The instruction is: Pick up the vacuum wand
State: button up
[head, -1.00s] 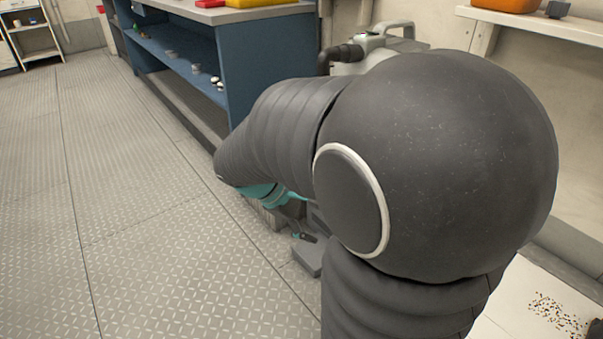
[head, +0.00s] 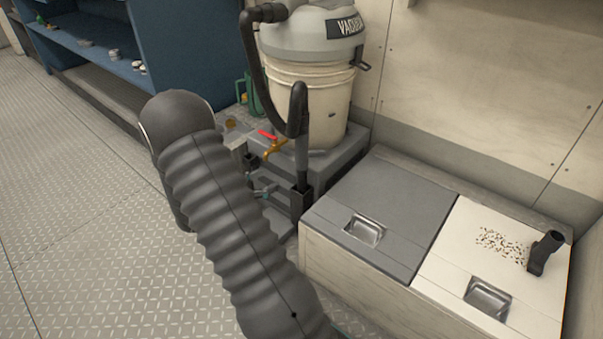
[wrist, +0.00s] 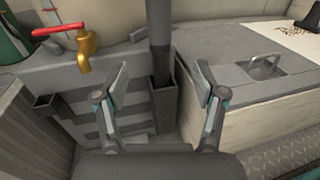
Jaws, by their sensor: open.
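The vacuum wand (head: 302,155) is a dark tube standing upright in a black square holder (head: 301,198). Its top joins a black hose (head: 255,75) from the vacuum (head: 312,85). In the wrist view, the wand (wrist: 160,35) stands in its holder (wrist: 164,104), beyond and between my fingers. My gripper (wrist: 162,78) is open and empty, one finger to each side of the wand's line, apart from it. How far off the wand is, I cannot tell exactly. In the head view my arm mostly hides the gripper.
A brass tap with a red handle (wrist: 86,48) is left of the wand. A grey lid (head: 375,215) and a white lid (head: 450,270) with metal latches are on the right. Dark crumbs and a black nozzle (head: 543,254) lie on the white lid. Blue shelving (head: 185,50) stands behind left.

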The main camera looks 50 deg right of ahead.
aim_at(302, 162)
jog(key=d, duration=0.4)
jog(key=s+d+b, duration=0.1)
jog(key=d, duration=0.4)
jog(key=s+d, duration=0.1)
jog(key=d, duration=0.3)
jog(key=shift+d, duration=0.25)
jog(key=shift+w, duration=0.1)
jog(key=c, duration=1.2)
